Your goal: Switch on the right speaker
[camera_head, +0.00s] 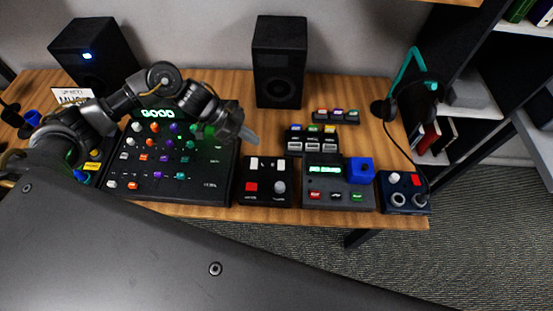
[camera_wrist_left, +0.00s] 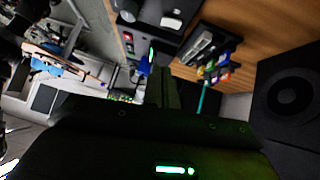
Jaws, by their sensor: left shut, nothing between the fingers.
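The right speaker (camera_head: 279,62) is a black box standing upright at the back of the desk, with no lit light that I can see on its front. It also shows at the right edge of the wrist view (camera_wrist_left: 287,97). The left speaker (camera_head: 95,52) is black and has a glowing blue light on its front. My left gripper (camera_head: 247,134) is shut and empty. It is above the right side of the black mixer (camera_head: 218,185), in front of and to the left of the right speaker, apart from it. My right gripper does not show.
The mixer has many coloured knobs and a green display. A small red-buttoned box (camera_head: 265,193), a device with a blue knob (camera_head: 337,195) and a dark blue box (camera_head: 404,204) line the front edge. A headset (camera_head: 386,108) hangs at right. Bare wood surrounds the right speaker's base.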

